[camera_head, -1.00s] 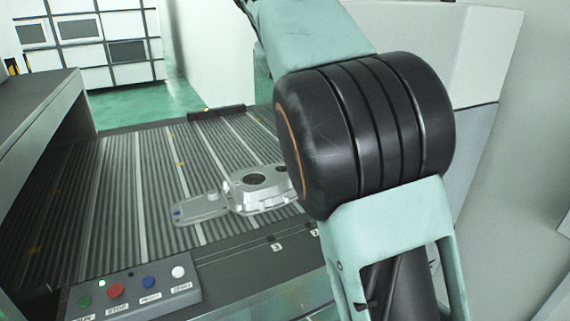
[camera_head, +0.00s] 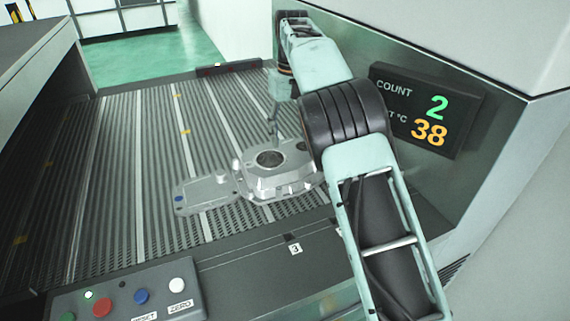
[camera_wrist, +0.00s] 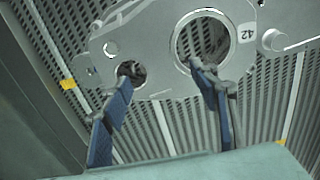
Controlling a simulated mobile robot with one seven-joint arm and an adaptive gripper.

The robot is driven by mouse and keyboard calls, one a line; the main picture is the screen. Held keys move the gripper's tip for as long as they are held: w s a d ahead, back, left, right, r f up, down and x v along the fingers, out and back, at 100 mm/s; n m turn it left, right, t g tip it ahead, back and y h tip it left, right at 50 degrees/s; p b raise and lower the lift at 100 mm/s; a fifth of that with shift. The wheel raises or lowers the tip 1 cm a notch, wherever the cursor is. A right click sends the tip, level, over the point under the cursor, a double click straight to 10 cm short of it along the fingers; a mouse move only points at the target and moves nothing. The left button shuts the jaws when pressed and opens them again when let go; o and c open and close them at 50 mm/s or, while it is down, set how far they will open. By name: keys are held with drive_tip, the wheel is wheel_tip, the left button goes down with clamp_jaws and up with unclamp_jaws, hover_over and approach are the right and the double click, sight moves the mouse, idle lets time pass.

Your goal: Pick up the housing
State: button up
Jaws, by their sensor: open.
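The housing (camera_head: 278,178) is a silver-grey casting with a raised body and a round bore. It lies on the ribbed conveyor bed, with a flatter plate-like part (camera_head: 205,194) bearing a blue mark at its left; I cannot tell whether the two are joined. In the wrist view the housing (camera_wrist: 155,45) fills the top, with a large bore, a smaller hole and a "42" mark. My gripper (camera_wrist: 165,82) is open, its two blue-padded fingers apart. One fingertip overlaps the large bore, the other the small hole; contact cannot be told. In the head view my gripper (camera_head: 273,128) is above the housing's far side.
A button panel (camera_head: 130,295) stands at the front left. A dark display (camera_head: 425,112) reading 2 and 38 is on the right wall, close to my arm. A grey machine side (camera_head: 35,110) bounds the bed on the left. The bed's left part is clear.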

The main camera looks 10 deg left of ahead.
sight(289, 150)
wheel_tip(289, 150, down, 2)
drive_tip(key=shift+f, duration=0.2)
drive_tip(key=shift+s+f+p, duration=0.15)
drive_tip(key=shift+f+p, duration=0.05)
drive_tip(key=shift+f, duration=1.1)
drive_tip(key=shift+s+f+p, duration=0.15)
drive_tip(key=shift+f+p, duration=0.05)
drive_tip(key=shift+f, duration=1.05)
drive_tip(key=shift+c, duration=0.3)
clamp_jaws()
drive_tip(key=shift+w+a+r, duration=0.1)
drive_tip(key=shift+r, duration=0.05)
